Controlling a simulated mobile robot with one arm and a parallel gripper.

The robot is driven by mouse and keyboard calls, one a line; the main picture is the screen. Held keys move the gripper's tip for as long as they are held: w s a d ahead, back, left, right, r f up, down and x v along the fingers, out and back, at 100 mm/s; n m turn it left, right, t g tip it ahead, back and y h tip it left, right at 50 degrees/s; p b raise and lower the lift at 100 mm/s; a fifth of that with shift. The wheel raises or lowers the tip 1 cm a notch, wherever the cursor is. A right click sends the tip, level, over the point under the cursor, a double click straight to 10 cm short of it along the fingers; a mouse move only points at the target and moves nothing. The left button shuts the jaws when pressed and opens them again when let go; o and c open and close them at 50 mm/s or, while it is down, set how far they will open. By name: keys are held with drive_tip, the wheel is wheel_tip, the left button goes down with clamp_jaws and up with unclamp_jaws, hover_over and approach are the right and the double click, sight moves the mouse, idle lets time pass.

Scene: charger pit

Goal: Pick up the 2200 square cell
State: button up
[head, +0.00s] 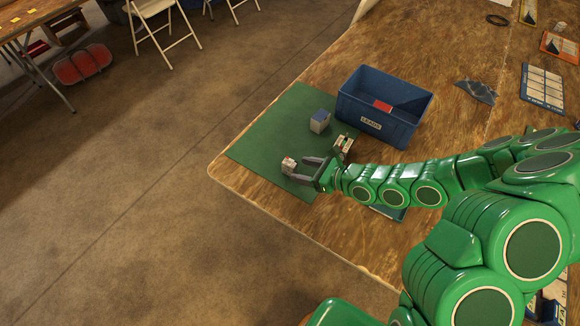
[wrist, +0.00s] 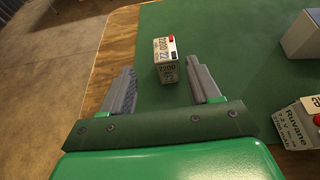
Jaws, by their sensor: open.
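The 2200 square cell (wrist: 166,60) is a small white block with black "2200" lettering and a red spot. It stands on the green mat (wrist: 225,30), just beyond my fingertips and a little right of the middle of the gap. My gripper (wrist: 163,85) is open and empty, its two grey fingers apart. In the head view the cell (head: 289,165) sits at the mat's front edge, by the tips of my gripper (head: 302,168).
A grey-blue block (head: 320,121) and a "Ruvane" battery (head: 342,146) stand on the mat to the right. A blue "LEADS" bin (head: 372,128) stands behind them. The wooden table's edge (head: 250,204) is close to the cell.

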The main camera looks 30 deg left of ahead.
sight(285, 163)
drive_tip(key=shift+x, duration=1.25)
drive_tip(key=shift+w+x, duration=0.25)
drive_tip(key=shift+x, duration=1.1)
drive_tip(key=shift+w+x, duration=0.2)
drive_tip(key=shift+x, duration=1.15)
drive_tip(key=shift+c, duration=0.4)
drive_tip(key=c, duration=1.1)
drive_tip(key=shift+o, duration=0.2)
